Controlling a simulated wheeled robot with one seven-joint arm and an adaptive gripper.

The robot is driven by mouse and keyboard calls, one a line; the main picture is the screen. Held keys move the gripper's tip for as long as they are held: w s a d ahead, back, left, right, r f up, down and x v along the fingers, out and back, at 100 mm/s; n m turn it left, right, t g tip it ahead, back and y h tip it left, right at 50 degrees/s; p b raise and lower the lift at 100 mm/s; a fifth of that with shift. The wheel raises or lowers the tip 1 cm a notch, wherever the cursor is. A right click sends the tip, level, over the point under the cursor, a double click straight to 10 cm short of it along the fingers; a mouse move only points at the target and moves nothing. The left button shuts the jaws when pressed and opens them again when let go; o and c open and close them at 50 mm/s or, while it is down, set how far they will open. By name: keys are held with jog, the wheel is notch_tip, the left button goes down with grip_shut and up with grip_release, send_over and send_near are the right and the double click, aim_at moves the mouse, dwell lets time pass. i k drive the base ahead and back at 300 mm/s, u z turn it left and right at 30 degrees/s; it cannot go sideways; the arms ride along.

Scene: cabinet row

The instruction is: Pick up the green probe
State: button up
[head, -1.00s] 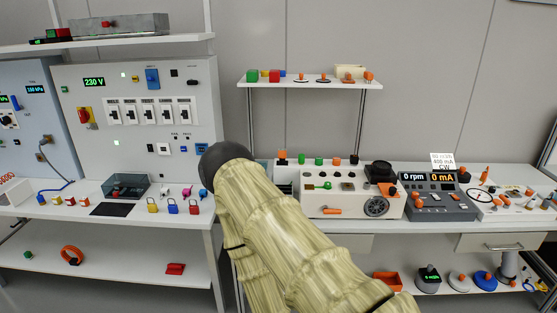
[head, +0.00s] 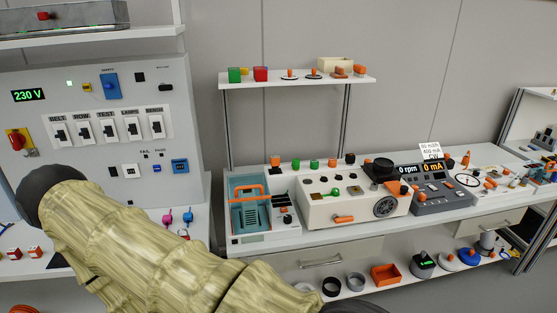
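Several small green things show in the head view, and I cannot tell for certain which is the probe. Two green-topped pieces stand in the row along the back of the cream instrument box, one left (head: 297,164) and one right (head: 314,163), among orange and dark ones. A green knob-like piece (head: 336,191) is on the front part of that box (head: 318,212). My pale, wood-patterned arm crosses the lower left, with a dark rounded joint at its far end. No gripper fingers show, and nothing held is visible.
A teal tray unit with an orange handle (head: 249,190) stands left of the cream box, and a grey meter (head: 441,196) stands right. The lower shelf holds an orange bin (head: 386,274) and rings.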

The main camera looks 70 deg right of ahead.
aim_at(296, 162)
jog(key=z, duration=0.3)
jog(key=i, duration=0.7)
jog(key=z, duration=0.65)
